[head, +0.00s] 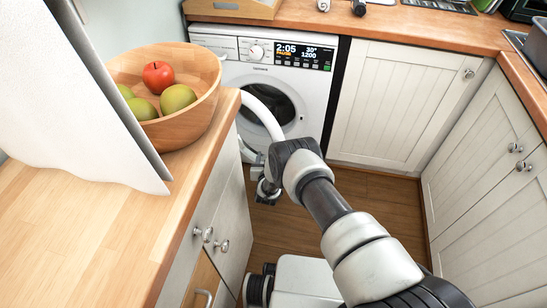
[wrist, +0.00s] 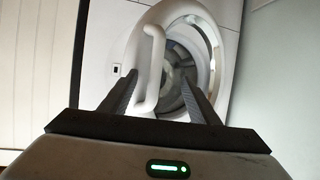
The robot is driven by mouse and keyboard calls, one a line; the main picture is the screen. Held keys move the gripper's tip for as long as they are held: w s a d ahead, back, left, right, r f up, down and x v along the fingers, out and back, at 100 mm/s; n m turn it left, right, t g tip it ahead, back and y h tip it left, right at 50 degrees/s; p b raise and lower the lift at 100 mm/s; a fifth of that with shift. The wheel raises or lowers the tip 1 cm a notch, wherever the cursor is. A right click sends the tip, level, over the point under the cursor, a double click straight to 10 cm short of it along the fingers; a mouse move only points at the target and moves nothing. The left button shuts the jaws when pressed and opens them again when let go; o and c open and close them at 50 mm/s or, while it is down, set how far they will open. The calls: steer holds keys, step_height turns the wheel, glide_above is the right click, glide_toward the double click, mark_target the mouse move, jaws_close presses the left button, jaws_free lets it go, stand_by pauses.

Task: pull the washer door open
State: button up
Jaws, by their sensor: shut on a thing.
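The white washer (head: 215,42) stands at the back under the counter, its lit display reading 2:05. Its round door, a white ring (head: 262,108), shows in front of the dark drum opening; it looks ajar, though how far is hard to tell. In the wrist view the door ring (wrist: 190,17) surrounds the grey drum opening, with a white bar handle (wrist: 153,65) on its left side. My gripper (wrist: 160,79) has its two dark fingers either side of the handle and is shut on it. In the head view my gripper (head: 268,188) is low before the washer, partly hidden by my arm.
A wooden counter (head: 90,225) at left carries a wooden bowl (head: 205,75) with a red apple and green fruit. White cabinets (head: 395,100) stand right of the washer and along the right side (head: 490,190). Wooden floor (head: 375,205) is free between them.

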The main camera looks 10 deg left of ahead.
steer(key=shift+o, duration=0.2)
steer(key=shift+a+r+y, duration=0.2)
steer(key=shift+a+y, duration=0.1)
steer(key=shift+a, duration=0.45)
steer(key=shift+s+r+p, duration=0.25)
steer(key=shift+s+p, duration=0.15)
steer(key=shift+s, duration=0.1)
steer(key=shift+c, duration=0.9)
steer(key=d+p+v, duration=0.1)
steer(key=p+v, duration=0.3)
steer(key=v, duration=1.2)
steer(key=shift+s, duration=0.2)
steer(key=shift+f, duration=0.15)
